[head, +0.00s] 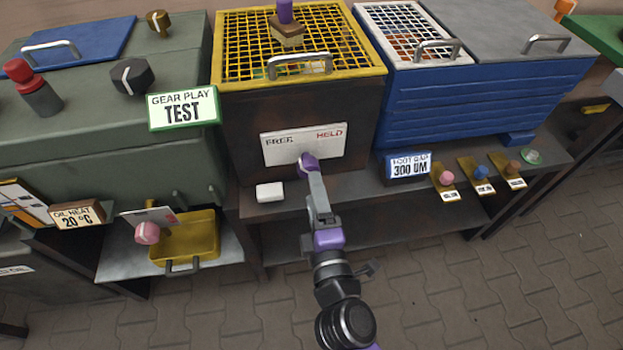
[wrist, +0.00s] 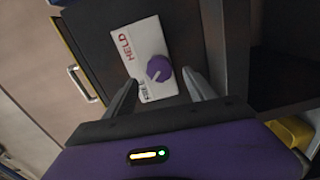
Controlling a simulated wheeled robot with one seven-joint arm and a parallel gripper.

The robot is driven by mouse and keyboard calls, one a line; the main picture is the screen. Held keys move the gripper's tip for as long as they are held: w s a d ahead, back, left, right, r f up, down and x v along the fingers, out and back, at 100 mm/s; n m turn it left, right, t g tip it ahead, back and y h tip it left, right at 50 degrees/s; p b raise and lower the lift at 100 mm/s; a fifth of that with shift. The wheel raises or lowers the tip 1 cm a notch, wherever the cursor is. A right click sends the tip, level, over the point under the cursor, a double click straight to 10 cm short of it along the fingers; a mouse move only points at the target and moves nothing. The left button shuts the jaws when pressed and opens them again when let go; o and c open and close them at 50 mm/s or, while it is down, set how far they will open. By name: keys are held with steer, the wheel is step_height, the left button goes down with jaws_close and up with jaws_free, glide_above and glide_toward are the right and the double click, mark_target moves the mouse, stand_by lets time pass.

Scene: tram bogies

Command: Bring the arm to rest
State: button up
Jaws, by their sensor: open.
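My gripper (head: 312,180) is extended toward the front of the dark box with the yellow grid top (head: 232,75). The white FREE/HELD plate (head: 330,146) is on that box's front. In the wrist view the plate (wrist: 140,45) carries a round purple knob (wrist: 159,69). My gripper's two fingers (wrist: 161,80) are open, one on either side of the knob. The knob's white mark appears to point toward the FREE side. The jaws hold nothing.
A green-grey machine with a GEAR PLAY TEST sign (head: 183,108) stands at left. A blue bin (head: 480,105) stands at right, with a 300 UM sign (head: 409,166) and several small knobs on the ledge. A yellow tray (head: 185,238) sits low left. Paved floor (head: 480,285) is open in front.

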steer(key=shift+s+d, duration=0.2)
steer(key=shift+s, duration=0.5)
steer(key=s+d+r+m+g+h, duration=0.1)
steer(key=s+d+m+h, duration=0.1)
steer(key=s+d+m, duration=0.75)
steer(key=s+d+r+m+g+h, duration=0.1)
steer(key=s+d+m, duration=0.4)
steer(key=s, duration=0.7)
steer(key=s+d+r+m+g+h, duration=0.1)
steer(key=s+d+m+h, duration=0.1)
steer(key=s+d+m, duration=0.7)
step_height(320, 180, up, 15)
steer(key=s+a+n+p, duration=0.1)
steer(key=n+p, duration=0.2)
steer(key=p, duration=1.1)
steer(key=shift+s+f, duration=0.15)
steer(key=shift+s, duration=0.2)
